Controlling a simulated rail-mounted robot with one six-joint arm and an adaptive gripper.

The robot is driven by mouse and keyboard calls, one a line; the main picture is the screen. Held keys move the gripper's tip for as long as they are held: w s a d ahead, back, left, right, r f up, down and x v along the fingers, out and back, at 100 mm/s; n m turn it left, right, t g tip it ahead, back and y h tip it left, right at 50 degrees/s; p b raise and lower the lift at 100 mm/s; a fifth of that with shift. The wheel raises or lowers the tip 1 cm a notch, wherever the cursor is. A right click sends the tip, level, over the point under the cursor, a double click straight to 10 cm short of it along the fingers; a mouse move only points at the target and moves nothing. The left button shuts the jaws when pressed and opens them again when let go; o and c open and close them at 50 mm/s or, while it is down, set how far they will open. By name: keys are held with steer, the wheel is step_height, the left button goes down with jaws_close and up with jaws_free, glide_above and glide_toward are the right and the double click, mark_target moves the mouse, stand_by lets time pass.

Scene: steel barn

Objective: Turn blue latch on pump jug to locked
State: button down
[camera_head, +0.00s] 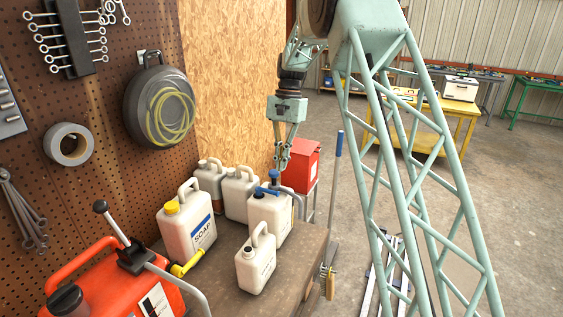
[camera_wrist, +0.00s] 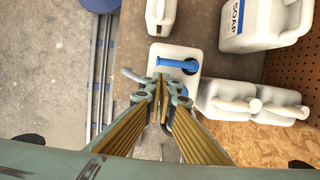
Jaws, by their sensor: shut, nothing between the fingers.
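The white pump jug (camera_head: 268,215) stands near the right edge of the bench, with a blue pump top and a curved spout. Its blue latch (camera_head: 267,190) lies across the top and points left in the head view. In the wrist view the latch (camera_wrist: 176,64) lies nearly crosswise on the white jug top (camera_wrist: 182,52). My gripper (camera_head: 281,166) is shut and empty, pointing down over the jug beside the pump top. In the wrist view its fingertips (camera_wrist: 168,80) are close to the latch; I cannot tell whether they touch. The fingers hide part of the jug top.
A soap jug (camera_head: 190,232) with a yellow cap, a small white jug (camera_head: 255,262) and more white jugs (camera_head: 236,190) crowd around. A red-orange can (camera_head: 105,285) stands front left. A pegboard (camera_head: 125,45) bounds the left. Open floor (camera_head: 400,210) lies right.

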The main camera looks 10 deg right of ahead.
steer(key=shift+x, duration=3.85)
steer(key=shift+s+d, duration=0.1)
steer(key=shift+d, duration=0.05)
steer(key=shift+s+a+m, duration=0.1)
steer(key=shift+a+m, duration=0.1)
steer(key=shift+m, duration=0.1)
